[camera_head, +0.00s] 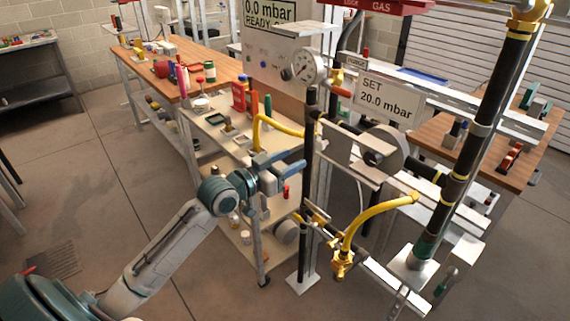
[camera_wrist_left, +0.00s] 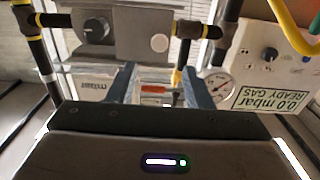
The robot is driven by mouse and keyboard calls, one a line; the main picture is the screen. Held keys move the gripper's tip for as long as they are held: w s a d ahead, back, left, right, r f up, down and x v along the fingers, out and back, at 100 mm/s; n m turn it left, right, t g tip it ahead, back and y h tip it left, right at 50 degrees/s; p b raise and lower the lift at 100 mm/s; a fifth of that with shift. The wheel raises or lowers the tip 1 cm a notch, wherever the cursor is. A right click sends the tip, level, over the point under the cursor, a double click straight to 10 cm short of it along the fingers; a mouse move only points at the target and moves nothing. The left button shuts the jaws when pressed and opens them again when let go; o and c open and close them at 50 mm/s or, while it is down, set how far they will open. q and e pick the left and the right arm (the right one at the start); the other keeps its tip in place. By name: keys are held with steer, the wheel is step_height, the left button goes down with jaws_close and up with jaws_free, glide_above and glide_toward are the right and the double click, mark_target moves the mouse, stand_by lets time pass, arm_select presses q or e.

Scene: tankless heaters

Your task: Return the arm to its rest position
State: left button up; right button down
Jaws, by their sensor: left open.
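My left arm reaches in from the lower left in the head view. Its gripper (camera_head: 284,166) is open, its blue-grey fingers pointing right toward the black upright pipe (camera_head: 310,135) of the gas rig. Nothing shows between the fingers. In the left wrist view the two fingers of the gripper (camera_wrist_left: 163,88) stand apart with a gap between them, and the rig is behind. Whether a finger touches the pipe, I cannot tell. My right gripper is not in view.
A pressure gauge (camera_head: 308,67), a sign reading SET 20.0 mbar (camera_head: 387,99) and yellow hoses (camera_head: 372,218) crowd the right of the arm. A trolley (camera_head: 209,117) with tools stands behind the gripper. The floor (camera_head: 75,190) at left is clear.

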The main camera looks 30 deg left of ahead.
arm_select(q)
steer(key=shift+s+a, duration=0.15)
steer(key=shift+s, duration=0.4)
